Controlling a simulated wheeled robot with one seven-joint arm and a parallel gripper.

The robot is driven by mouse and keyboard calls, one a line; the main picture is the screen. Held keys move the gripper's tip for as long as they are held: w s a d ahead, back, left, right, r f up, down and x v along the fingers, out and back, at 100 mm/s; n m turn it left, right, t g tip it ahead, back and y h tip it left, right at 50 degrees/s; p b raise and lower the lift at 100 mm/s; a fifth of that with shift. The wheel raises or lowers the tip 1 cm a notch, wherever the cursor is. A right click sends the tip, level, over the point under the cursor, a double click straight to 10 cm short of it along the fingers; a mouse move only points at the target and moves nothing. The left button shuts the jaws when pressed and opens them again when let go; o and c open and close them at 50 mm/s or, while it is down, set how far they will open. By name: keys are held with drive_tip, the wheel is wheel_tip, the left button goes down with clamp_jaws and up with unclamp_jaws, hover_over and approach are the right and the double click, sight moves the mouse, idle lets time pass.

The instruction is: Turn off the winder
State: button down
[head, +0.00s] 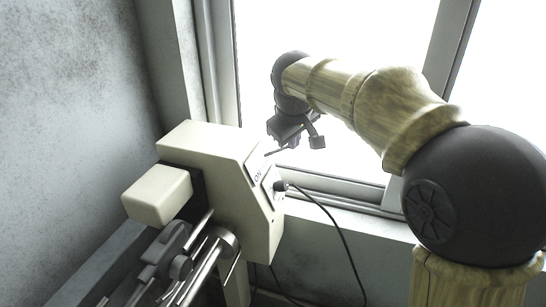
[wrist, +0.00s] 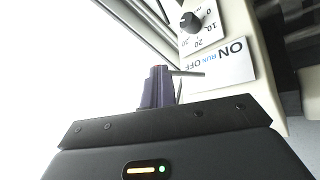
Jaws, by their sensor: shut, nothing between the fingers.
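The winder (head: 215,165) is a cream box-shaped machine at the lower left of the head view, with a sloping panel on its right side. A white label on it reads ON, RUN, OFF in the wrist view (wrist: 217,60). A black dial knob (wrist: 190,22) with numbers around it sits beside the label. It also shows in the head view (head: 280,186). My gripper (head: 277,151) is shut and empty, above and close to the panel. Contact cannot be told.
A cream block (head: 157,194) and metal shafts (head: 204,268) stand out from the machine's front. A black cable (head: 340,240) hangs from the panel. A bright window (head: 330,170) is behind my arm, and a grey wall (head: 70,110) is at left.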

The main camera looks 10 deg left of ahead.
idle(0.8)
drive_tip(key=d+b+v, duration=0.1)
drive_tip(key=b+v, duration=0.1)
drive_tip(key=v, duration=0.9)
drive_tip(key=shift+d+r, duration=0.35)
drive_tip(key=shift+r, duration=0.05)
drive_tip(key=shift+s+d, duration=0.1)
